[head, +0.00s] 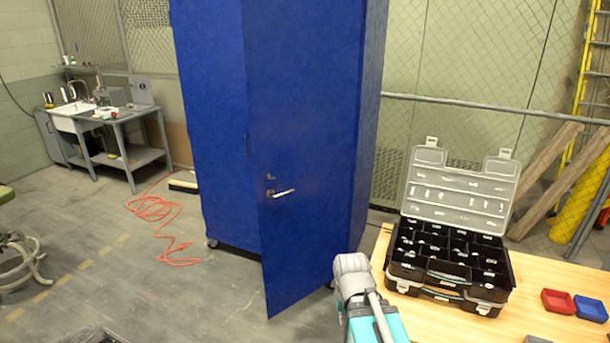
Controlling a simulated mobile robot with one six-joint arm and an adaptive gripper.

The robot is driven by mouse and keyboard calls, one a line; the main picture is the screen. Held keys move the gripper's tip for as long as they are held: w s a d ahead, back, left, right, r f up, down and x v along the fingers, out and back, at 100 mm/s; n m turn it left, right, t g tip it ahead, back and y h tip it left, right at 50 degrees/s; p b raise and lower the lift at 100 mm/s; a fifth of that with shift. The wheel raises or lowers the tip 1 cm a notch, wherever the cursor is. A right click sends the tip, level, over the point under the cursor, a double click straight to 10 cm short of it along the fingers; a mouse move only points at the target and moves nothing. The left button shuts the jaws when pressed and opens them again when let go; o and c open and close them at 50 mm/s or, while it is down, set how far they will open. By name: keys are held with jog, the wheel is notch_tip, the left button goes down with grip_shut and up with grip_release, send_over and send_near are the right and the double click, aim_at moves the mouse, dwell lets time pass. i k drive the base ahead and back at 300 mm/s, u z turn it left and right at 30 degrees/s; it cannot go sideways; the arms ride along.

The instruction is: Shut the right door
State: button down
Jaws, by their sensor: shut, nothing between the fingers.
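A tall blue cabinet (210,120) stands in the middle of the head view. Its right door (310,120) stands partly open, with its free left edge swung out toward me and its lower corner low in the picture. A silver lever handle (283,193) sits near that free edge, with a small lock above it. The left front of the cabinet looks closed. The inside is hidden behind the door. Grey and teal links of my arm show at the bottom, just right of the door's lower part. My gripper is not in this view.
A wooden table (440,325) at the lower right holds an open black organizer case (450,265) and red (558,301) and blue (591,308) bins. An orange cable (160,212) lies on the floor left of the cabinet. A sink bench (120,125) stands far left. The floor before the door is clear.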

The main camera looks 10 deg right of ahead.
aim_at(301, 57)
jog(key=k, duration=1.3)
jog(key=u, duration=0.2)
jog(key=i, duration=0.85)
jog(key=u, duration=0.4)
jog(key=i, duration=1)
jog(key=z, duration=0.35)
